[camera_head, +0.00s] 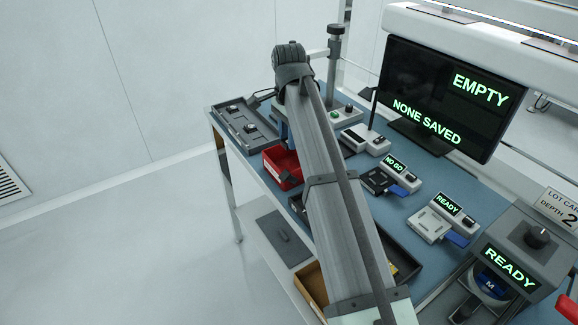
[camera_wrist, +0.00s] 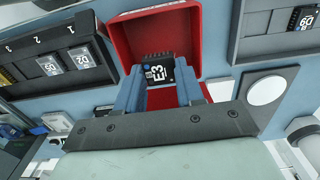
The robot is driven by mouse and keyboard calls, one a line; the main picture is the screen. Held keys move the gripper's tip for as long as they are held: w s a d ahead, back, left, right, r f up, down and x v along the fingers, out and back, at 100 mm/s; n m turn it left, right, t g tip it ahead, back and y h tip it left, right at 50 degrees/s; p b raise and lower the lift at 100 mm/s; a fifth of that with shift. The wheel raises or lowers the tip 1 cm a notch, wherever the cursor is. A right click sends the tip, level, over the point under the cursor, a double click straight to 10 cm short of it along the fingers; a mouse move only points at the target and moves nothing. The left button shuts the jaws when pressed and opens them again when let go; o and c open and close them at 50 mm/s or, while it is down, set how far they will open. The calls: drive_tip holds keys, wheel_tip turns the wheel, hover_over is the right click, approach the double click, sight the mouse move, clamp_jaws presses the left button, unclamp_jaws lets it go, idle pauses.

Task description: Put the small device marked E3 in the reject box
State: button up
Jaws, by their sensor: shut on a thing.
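The small device marked E3 (camera_wrist: 160,72) is black with a white label and a row of pins, seen in the wrist view. My gripper (camera_wrist: 159,80) is shut on it, with a blue-grey finger on each side. The red box (camera_wrist: 190,20) lies beyond and around the device in this view. The device appears over the box's opening; its height above the floor of the box is hard to tell. In the head view the red box (camera_head: 284,168) stands near the bench's front edge, partly hidden by my arm, and the device is hidden.
A numbered dark tray (camera_wrist: 97,38) with marked devices lies left of the red box in the wrist view. Another tray (camera_wrist: 247,52) with a device lies right. In the head view, a tester reads NO GO (camera_head: 396,163) and another reads READY (camera_head: 448,204).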

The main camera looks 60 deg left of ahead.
wheel_tip(320, 180, down, 9)
drive_tip(key=shift+f, duration=0.1)
idle(0.4)
drive_tip(key=shift+f, duration=0.1)
drive_tip(key=o, duration=1)
wheel_tip(320, 180, up, 12)
drive_tip(key=shift+r, duration=0.2)
